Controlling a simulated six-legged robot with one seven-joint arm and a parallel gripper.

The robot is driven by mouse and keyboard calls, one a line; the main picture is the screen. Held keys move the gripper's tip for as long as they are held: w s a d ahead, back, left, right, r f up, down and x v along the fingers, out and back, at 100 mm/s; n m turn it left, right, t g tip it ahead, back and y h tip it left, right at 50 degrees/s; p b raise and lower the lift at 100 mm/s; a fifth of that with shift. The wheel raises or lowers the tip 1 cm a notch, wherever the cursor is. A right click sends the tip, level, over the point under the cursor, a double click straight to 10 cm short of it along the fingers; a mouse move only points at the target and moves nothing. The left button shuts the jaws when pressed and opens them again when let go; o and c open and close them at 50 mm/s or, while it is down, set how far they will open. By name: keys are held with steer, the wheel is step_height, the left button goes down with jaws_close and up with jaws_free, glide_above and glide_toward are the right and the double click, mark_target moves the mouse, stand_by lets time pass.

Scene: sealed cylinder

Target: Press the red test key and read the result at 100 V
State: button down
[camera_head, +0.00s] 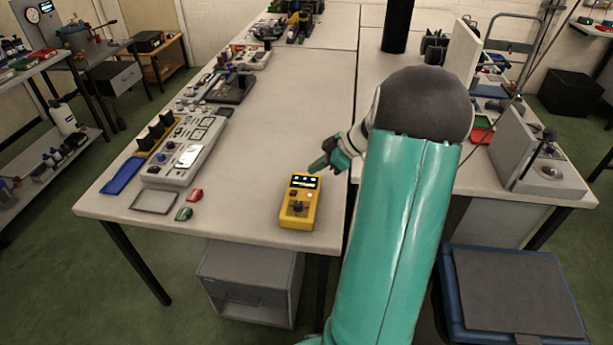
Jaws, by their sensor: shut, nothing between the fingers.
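A yellow handheld tester (299,203) lies on the white table near its front edge. It has a dark display (306,182) at its far end and a dark rotary knob (298,207) below that. The reading and the knob setting are too small to make out. My gripper (314,168) is shut and empty, just above and beyond the display end of the tester. I cannot tell whether it touches the tester. My teal arm reaches in from the lower right.
A grey instrument panel (186,150) stands to the left, with a blue tray (122,174) beside it. A red clip (194,195) and a green clip (184,213) lie near the tester. The table (305,100) beyond my gripper is clear.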

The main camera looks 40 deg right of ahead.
steer(key=v, duration=0.3)
steer(key=shift+s, duration=0.1)
steer(key=shift+a, duration=0.1)
stand_by(0.7)
